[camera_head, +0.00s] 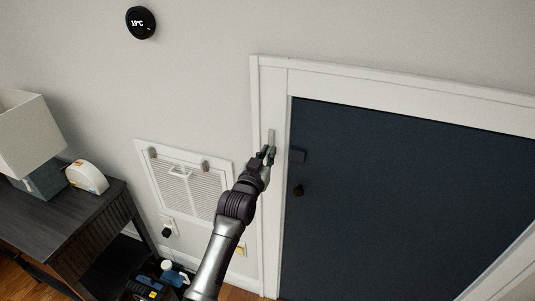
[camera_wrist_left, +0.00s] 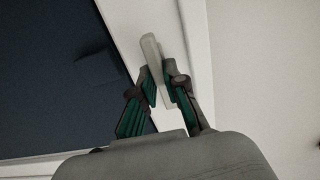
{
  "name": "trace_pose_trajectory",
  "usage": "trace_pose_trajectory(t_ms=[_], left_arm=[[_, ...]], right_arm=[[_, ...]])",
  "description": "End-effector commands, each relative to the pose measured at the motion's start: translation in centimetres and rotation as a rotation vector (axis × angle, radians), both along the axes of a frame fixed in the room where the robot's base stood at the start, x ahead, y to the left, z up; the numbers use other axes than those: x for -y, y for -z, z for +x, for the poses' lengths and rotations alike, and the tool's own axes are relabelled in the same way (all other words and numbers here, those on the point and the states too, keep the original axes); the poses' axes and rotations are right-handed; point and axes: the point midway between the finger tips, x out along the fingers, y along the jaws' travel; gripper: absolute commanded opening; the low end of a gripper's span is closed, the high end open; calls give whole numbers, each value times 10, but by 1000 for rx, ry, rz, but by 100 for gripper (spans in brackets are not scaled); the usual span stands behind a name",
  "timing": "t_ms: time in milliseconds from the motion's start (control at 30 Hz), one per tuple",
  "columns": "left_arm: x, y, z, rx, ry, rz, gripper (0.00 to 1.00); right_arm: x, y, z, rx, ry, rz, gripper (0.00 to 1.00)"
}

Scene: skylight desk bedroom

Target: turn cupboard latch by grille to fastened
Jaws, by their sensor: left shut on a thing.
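The cupboard latch (camera_head: 271,137) is a narrow pale grey bar on the white door frame, just left of the dark blue cupboard door (camera_head: 390,200). It stands about upright, along the frame and not across the door. My left gripper (camera_head: 267,153) is shut on the latch's lower part. In the left wrist view the latch (camera_wrist_left: 150,52) rises between the green-padded fingers of my left gripper (camera_wrist_left: 157,84), which hide part of it. A small dark block (camera_head: 298,156) sits on the door edge beside the latch. My right gripper is out of view.
The white grille (camera_head: 190,186) is on the wall left of the frame. A dark knob (camera_head: 298,190) projects from the door. A dark desk (camera_head: 75,220) with a lamp (camera_head: 28,135) stands at left. A round thermostat (camera_head: 141,22) is high on the wall.

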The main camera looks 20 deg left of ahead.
Motion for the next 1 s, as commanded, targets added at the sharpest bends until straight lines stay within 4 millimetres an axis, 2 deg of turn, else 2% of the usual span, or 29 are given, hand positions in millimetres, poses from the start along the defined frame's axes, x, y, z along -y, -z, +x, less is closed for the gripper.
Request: trace_pose_trajectory(t_ms=[367, 1000], left_arm=[[3, -2, 0, 7, 0, 153, 0], [12, 3, 0, 30, 0, 745, 0]], right_arm=[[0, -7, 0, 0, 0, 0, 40], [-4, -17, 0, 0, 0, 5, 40]])
